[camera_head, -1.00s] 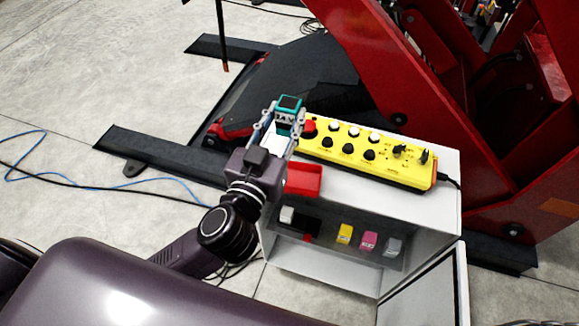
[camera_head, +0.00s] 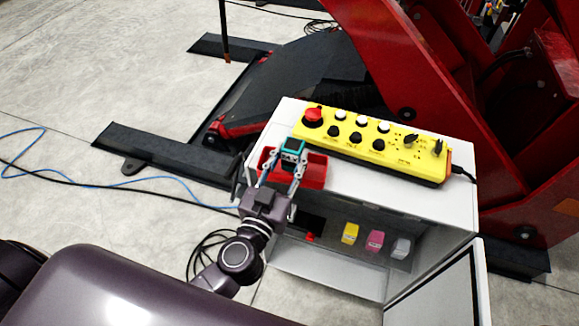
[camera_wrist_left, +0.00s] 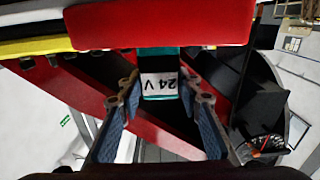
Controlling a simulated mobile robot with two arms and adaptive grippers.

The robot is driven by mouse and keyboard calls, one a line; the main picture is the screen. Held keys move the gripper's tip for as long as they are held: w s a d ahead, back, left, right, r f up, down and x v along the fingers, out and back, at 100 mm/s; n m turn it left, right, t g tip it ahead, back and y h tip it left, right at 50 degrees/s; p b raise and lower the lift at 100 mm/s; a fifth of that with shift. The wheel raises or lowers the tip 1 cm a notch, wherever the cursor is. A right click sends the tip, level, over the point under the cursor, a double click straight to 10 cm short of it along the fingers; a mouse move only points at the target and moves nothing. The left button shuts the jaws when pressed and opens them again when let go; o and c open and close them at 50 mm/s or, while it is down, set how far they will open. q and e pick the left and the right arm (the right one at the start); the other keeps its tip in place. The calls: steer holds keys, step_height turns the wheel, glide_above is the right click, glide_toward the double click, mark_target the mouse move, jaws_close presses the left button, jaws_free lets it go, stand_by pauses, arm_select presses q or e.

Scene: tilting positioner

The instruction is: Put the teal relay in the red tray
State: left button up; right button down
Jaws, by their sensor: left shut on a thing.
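The teal relay (camera_head: 292,149) is held between the fingertips of my left gripper (camera_head: 283,163), over the red tray (camera_head: 315,174) as the head view shows it. How high it is above the tray floor I cannot tell. The tray sits on top of the white cabinet, its near left part hidden by my gripper. In the left wrist view the relay (camera_wrist_left: 159,76) shows a white "24 V" label between the two fingers (camera_wrist_left: 160,98). A red wall, seemingly the tray (camera_wrist_left: 160,24), lies just beyond it. My right gripper is not in view.
A yellow control box (camera_head: 375,145) with knobs and a red button lies behind the tray. Yellow (camera_head: 350,233), pink (camera_head: 375,240) and grey (camera_head: 401,248) blocks sit in the cabinet's open front (camera_head: 440,222). A large red machine stands behind.

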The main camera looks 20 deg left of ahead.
arm_select(q)
steer(key=shift+f+b, duration=0.3)
steer(key=shift+f, duration=0.7)
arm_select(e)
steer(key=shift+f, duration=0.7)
arm_select(q)
steer(key=shift+f, duration=0.2)
steer(key=o, duration=1.2)
steer(key=shift+o, duration=0.2)
